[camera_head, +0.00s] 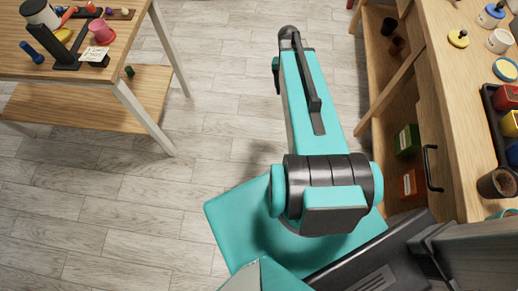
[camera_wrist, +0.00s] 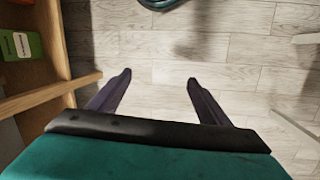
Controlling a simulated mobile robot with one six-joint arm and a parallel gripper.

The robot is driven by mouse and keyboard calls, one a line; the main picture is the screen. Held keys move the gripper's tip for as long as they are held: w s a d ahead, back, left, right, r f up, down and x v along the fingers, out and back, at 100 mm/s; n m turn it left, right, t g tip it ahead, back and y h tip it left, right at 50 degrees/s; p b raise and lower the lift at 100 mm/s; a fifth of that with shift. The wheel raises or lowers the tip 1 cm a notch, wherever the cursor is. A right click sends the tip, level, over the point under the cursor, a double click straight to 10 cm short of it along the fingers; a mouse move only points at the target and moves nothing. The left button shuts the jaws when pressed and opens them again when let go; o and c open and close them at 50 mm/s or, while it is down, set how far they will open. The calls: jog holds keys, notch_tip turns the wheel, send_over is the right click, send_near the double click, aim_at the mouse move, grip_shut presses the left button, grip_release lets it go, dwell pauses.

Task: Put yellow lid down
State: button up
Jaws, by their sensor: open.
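A round yellow lid (camera_head: 459,39) with a small dark knob lies on the wooden bench top at the right, close to the edge facing me, in the head view. My gripper (camera_wrist: 158,78) shows in the wrist view with its two dark fingers apart and nothing between them. The gripper is away from the lid, and the lid is not in the wrist view. I cannot make out the gripper's fingers in the head view.
The right bench (camera_head: 450,90) also bears a blue lid (camera_head: 490,15), a white pot (camera_head: 499,41), a dark tray (camera_head: 491,112) and a brown pot (camera_head: 497,183). Boxes stand on its lower shelf. Another table (camera_head: 120,38) with small items stands at left.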

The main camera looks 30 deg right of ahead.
jog(key=s+a+f+n+g, duration=0.1)
jog(key=s+a+f+n, duration=0.3)
jog(key=s+a+f, duration=0.4)
jog(key=s+a+f+n+g, duration=0.2)
jog(key=s+a+f+n, duration=0.2)
jog(key=s+a+f, duration=0.4)
jog(key=s+a, duration=0.2)
jog(key=a, duration=0.5)
jog(key=shift+s+a+f, duration=0.2)
jog(key=shift+s+f, duration=0.05)
jog(key=shift+s, duration=0.1)
